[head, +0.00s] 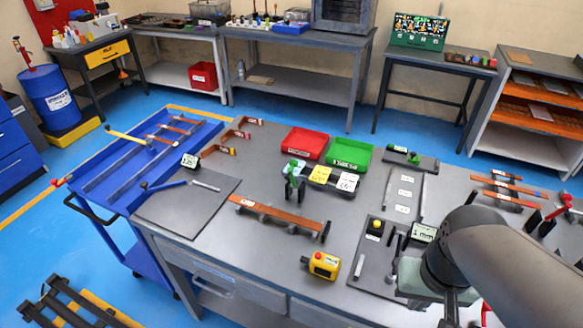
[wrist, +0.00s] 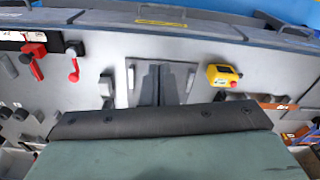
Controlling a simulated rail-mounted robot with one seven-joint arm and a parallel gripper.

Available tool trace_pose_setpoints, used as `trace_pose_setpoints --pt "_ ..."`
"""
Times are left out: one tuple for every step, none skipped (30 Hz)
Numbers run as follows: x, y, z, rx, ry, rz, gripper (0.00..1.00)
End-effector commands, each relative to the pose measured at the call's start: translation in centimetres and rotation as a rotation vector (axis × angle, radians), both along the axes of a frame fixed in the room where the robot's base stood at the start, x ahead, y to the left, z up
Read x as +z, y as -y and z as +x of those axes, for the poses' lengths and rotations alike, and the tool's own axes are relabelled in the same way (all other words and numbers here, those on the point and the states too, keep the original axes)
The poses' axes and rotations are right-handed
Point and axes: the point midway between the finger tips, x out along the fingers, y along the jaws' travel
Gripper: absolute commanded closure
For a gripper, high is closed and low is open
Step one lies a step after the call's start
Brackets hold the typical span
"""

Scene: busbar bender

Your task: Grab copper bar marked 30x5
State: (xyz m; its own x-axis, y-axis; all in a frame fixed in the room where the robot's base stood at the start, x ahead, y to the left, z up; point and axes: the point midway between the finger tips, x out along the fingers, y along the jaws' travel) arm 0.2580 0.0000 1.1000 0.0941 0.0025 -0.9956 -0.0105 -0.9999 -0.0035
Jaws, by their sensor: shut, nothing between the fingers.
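Several copper bars are in view, but their labels are too small to read, so I cannot tell which is marked 30x5. A long copper bar (head: 280,216) rests on dark supports mid-table. Shorter copper bars (head: 510,186) lie on a rack at the right. More copper bars (head: 168,138) are on the blue cart at the left, and small copper pieces (head: 218,150) stand along the table's left side. My gripper (head: 450,308) hangs at the table's front right, away from these bars. Its fingers (wrist: 160,85) are together and empty in the wrist view.
A yellow button box (head: 323,265) stands at the table's front, left of my gripper. Red (head: 305,143) and green (head: 350,153) trays stand at the back. Red-handled clamps (head: 558,207) are at the right. A dark mat (head: 190,208) lies at the left.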

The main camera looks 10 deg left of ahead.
Motion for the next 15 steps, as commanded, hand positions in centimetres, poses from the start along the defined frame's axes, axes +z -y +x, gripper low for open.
trace_pose_setpoints --pt "0.0 0.0 0.01 0.0 0.0 0.0 1.0" --pt "0.0 -0.01 0.01 0.0 0.0 0.0 1.0" --pt "0.01 -0.01 0.01 -0.001 0.0 0.0 1.0" --pt "0.01 -0.01 0.01 -0.001 0.0 0.0 1.0" --pt "0.01 -0.01 0.01 -0.001 0.0 0.0 1.0" --pt "0.01 -0.01 0.01 -0.001 0.0 0.0 1.0" --pt "0.01 -0.01 0.01 -0.001 0.0 0.0 1.0" --pt "0.01 -0.01 0.02 -0.001 0.0 0.0 1.0" --pt "0.01 -0.01 0.01 -0.001 0.0 0.0 1.0" --pt "0.01 -0.01 0.02 -0.001 0.0 0.0 1.0" --pt "0.01 -0.01 0.02 -0.001 0.0 0.0 1.0" --pt "0.01 -0.01 0.02 -0.001 0.0 0.0 1.0" --pt "0.01 -0.01 0.02 -0.001 0.0 0.0 1.0" --pt "0.01 -0.01 0.02 -0.001 0.0 0.001 1.0" --pt "0.01 -0.01 0.02 -0.001 0.0 0.001 0.89"
